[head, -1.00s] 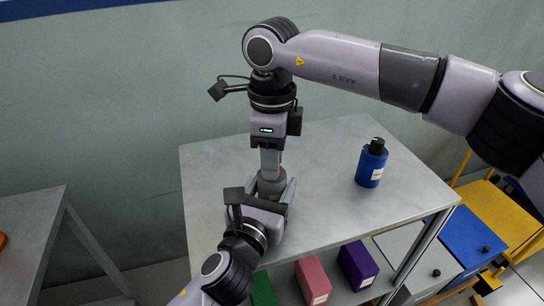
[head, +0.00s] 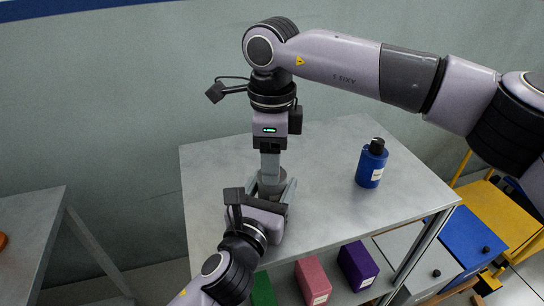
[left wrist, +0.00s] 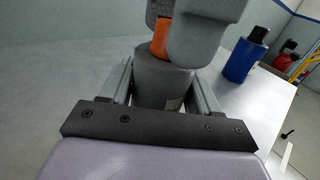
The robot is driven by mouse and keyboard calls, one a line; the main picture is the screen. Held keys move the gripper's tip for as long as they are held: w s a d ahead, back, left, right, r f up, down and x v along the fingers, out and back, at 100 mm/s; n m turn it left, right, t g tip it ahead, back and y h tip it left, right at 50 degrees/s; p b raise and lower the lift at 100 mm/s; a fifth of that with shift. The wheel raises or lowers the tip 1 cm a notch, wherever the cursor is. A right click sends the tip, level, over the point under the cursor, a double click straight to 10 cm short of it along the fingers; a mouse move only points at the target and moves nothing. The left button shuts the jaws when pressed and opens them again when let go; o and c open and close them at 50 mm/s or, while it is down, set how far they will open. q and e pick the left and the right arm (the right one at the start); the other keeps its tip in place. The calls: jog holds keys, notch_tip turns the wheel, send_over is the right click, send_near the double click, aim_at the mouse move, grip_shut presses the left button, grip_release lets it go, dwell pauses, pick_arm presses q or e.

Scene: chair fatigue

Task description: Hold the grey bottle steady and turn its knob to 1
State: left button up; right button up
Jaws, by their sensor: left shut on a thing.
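The grey bottle (left wrist: 163,82) stands upright between the two fingers of my left gripper (left wrist: 160,88), which is shut on its body. In the head view the bottle (head: 268,186) is mostly hidden behind my left gripper (head: 261,196). An orange knob (left wrist: 160,38) sits on top of the bottle. My right gripper (head: 270,168) points straight down from above, with its fingers around the knob. One finger covers the middle of the knob in the left wrist view, and the knob looks gripped. No number on the knob or bottle is readable.
A blue bottle (head: 371,165) with a black cap stands apart to the right on the grey table (head: 325,210). Pink (head: 313,280), purple (head: 358,265) and green (head: 263,289) boxes sit on the shelf below. The tabletop around the blue bottle is clear.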

notch_tip(320, 180, up, 12)
dwell(0.6)
pick_arm(q)
jog(key=o, duration=1.5)
jog(key=shift+s, duration=0.1)
